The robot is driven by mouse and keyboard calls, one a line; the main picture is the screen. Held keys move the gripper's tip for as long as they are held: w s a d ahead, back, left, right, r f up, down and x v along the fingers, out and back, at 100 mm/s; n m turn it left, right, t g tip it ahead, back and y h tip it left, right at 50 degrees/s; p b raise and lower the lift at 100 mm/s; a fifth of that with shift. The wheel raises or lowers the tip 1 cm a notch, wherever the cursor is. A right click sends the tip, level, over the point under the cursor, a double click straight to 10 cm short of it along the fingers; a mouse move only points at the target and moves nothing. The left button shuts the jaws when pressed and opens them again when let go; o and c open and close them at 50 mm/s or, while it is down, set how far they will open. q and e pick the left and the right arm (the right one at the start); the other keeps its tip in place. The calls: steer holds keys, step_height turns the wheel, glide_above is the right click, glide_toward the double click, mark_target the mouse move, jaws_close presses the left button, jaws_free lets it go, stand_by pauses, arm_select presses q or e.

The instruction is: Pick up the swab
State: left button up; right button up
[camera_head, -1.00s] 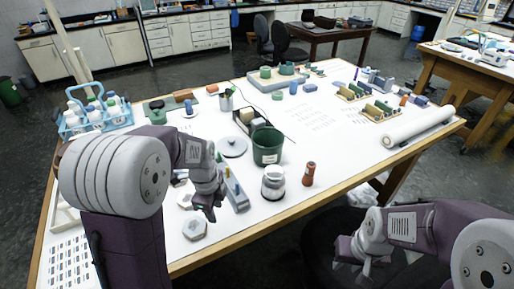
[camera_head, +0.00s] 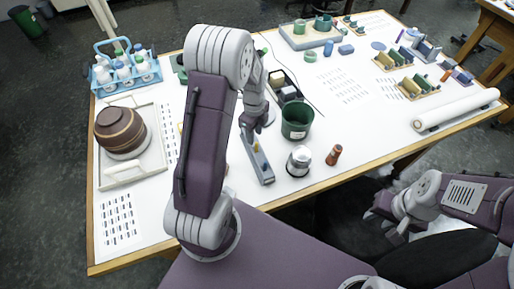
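I cannot pick out a swab for certain at this size. My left gripper (camera_head: 257,127) points down over the table, at the far end of a long blue-grey holder (camera_head: 258,160) with a small yellow piece on it. Its fingers are small and partly merged with the holder, so I cannot tell whether they are open or hold anything. My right gripper (camera_head: 383,222) is off the table's front edge at the lower right, with its fingers apart and nothing seen between them.
A green pot (camera_head: 296,122), a silver-lidded jar (camera_head: 299,161) and a small red-brown bottle (camera_head: 334,155) stand right of the holder. A dark tray (camera_head: 286,84) lies behind. A brown pot (camera_head: 119,130) sits at left. A white roll (camera_head: 455,110) lies at right.

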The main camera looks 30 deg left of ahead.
mark_target(256, 143)
arm_select(q)
steer(key=f, duration=0.1)
steer(key=f+p, duration=0.1)
steer(key=d+f+p, duration=0.1)
steer(key=shift+s, duration=0.35)
step_height(256, 143, down, 2)
steer(key=shift+w+f, duration=0.15)
steer(key=shift+w+a+f, duration=0.15)
steer(key=shift+w+f, duration=0.05)
steer(key=shift+s, duration=0.1)
steer(key=c, duration=0.7)
steer(key=shift+r, duration=0.1)
jaws_close()
